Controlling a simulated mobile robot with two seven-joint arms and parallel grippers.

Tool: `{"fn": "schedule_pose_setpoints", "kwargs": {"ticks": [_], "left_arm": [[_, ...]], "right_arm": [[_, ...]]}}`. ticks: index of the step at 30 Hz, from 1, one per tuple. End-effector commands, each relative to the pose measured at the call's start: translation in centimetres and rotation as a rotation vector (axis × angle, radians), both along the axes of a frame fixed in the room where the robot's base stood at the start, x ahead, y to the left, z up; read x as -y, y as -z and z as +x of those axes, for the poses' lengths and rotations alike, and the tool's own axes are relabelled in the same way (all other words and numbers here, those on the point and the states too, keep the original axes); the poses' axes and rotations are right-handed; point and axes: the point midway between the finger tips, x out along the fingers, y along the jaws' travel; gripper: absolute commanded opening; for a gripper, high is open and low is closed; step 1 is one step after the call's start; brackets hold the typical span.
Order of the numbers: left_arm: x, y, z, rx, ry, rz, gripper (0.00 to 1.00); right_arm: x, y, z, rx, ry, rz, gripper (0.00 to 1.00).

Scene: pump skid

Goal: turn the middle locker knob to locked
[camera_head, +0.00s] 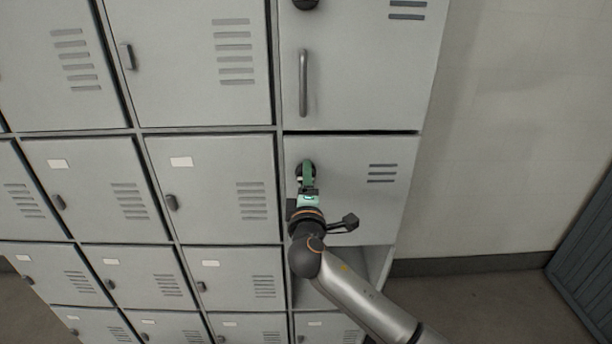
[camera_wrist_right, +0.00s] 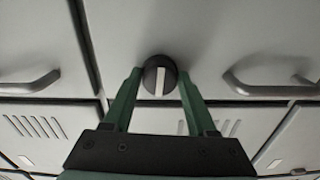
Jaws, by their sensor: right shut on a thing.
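The middle locker door (camera_head: 362,203) is a grey panel with vent slots in the right-hand column of the head view. Its round black knob (camera_head: 299,169) is near the door's left edge, partly hidden behind my right gripper (camera_head: 307,177). In the right wrist view, the knob (camera_wrist_right: 160,69) carries a white pointer bar that stands nearly upright in the picture. The green fingers of my right gripper (camera_wrist_right: 160,78) are on either side of the knob, shut on it. My left gripper is in neither view.
Above is a locker door (camera_head: 362,65) with a bar handle (camera_head: 303,82) and a black knob (camera_head: 305,3). Below is an open compartment (camera_head: 378,264), partly behind my right arm. More lockers fill the left. A bare wall (camera_head: 520,130) stands at the right.

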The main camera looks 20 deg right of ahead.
Motion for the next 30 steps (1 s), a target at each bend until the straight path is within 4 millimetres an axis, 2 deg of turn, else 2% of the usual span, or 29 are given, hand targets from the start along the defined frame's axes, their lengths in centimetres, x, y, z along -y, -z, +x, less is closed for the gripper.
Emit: {"fn": "schedule_pose_setpoints", "kwargs": {"ticks": [9, 23, 24, 30], "left_arm": [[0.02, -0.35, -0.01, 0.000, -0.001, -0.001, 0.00], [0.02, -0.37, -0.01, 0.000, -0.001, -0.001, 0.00], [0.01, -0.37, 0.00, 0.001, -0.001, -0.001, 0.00], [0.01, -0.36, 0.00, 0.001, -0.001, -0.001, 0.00]], "right_arm": [[-0.02, -0.01, 0.01, -0.024, -0.001, -0.083, 0.02], [-0.03, 0.01, 0.01, -0.026, -0.001, -0.094, 0.02], [-0.02, 0.01, 0.01, -0.026, -0.001, -0.094, 0.62], [-0.01, 0.01, 0.00, -0.026, -0.001, -0.091, 0.84]]}}
